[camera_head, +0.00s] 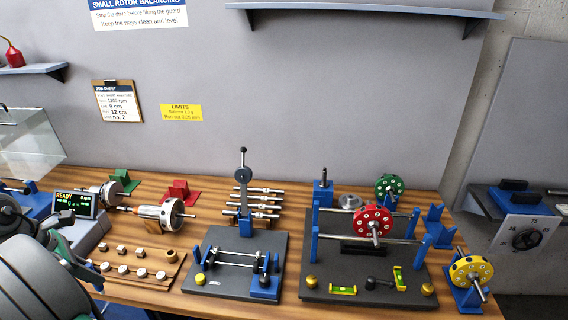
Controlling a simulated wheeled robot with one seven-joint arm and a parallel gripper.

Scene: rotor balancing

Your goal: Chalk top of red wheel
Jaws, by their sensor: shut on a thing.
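The red wheel (374,226) stands upright on a thin steel shaft. The shaft lies across the two parallel rails of a balancing stand (330,277), between blue posts. The wheel's face has a ring of pale dots and a light hub, and its top edge is clear from this view. I cannot make out a piece of chalk. Grey and dark links of my arm (35,280) fill the lower left corner. My gripper's jaws do not show, nor does anything they hold.
A green wheel (389,187) stands behind the red one, and a yellow wheel (471,270) on a blue stand at right. Left of the balancing stand are a smaller rig (240,262), a rack of shafts (262,204) and a wooden weight tray (137,271). A shelf (365,9) hangs above.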

